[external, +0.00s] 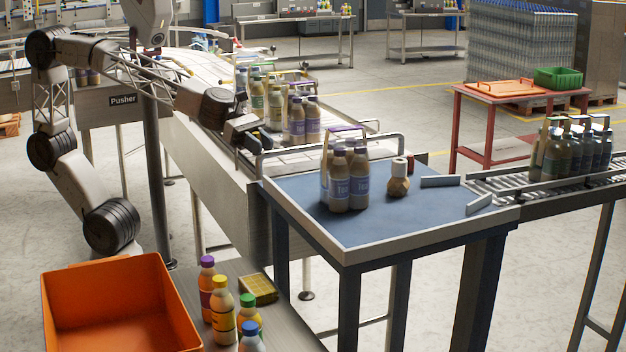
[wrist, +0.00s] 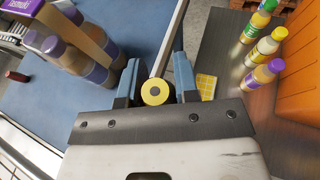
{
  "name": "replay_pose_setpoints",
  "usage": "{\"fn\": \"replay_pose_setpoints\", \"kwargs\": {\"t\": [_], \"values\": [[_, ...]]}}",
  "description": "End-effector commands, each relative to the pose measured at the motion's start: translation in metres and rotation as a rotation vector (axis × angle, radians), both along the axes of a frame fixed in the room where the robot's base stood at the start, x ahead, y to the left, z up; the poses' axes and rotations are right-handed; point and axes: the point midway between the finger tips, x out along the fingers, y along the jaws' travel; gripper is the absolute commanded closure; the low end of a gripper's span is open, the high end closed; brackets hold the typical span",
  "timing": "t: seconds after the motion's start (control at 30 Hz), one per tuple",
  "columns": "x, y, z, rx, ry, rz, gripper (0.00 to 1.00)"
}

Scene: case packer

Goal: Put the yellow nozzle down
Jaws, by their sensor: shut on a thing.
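The yellow nozzle (wrist: 156,92) shows in the wrist view as a round yellow end with a dark centre. It sits between the two blue-grey fingers of my gripper (wrist: 155,84), which is shut on it. In the external view my gripper (external: 260,148) is at the end of the arm, by the rail between the conveyor and the blue table. The nozzle cannot be made out there. In the wrist view the blue table's pale edge and the brown bench lie beyond the fingers.
On the bench (external: 190,285), several capped bottles (external: 221,312) stand beside a yellow gridded block (external: 259,289) and an orange bin (external: 120,325). The table's front has free room.

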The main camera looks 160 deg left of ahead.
Motion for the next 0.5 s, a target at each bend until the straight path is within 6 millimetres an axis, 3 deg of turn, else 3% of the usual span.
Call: {"fn": "replay_pose_setpoints", "kwargs": {"t": [0.5], "values": [[-0.100, 0.012, -0.015, -0.010, 0.013, 0.095, 0.96]]}}
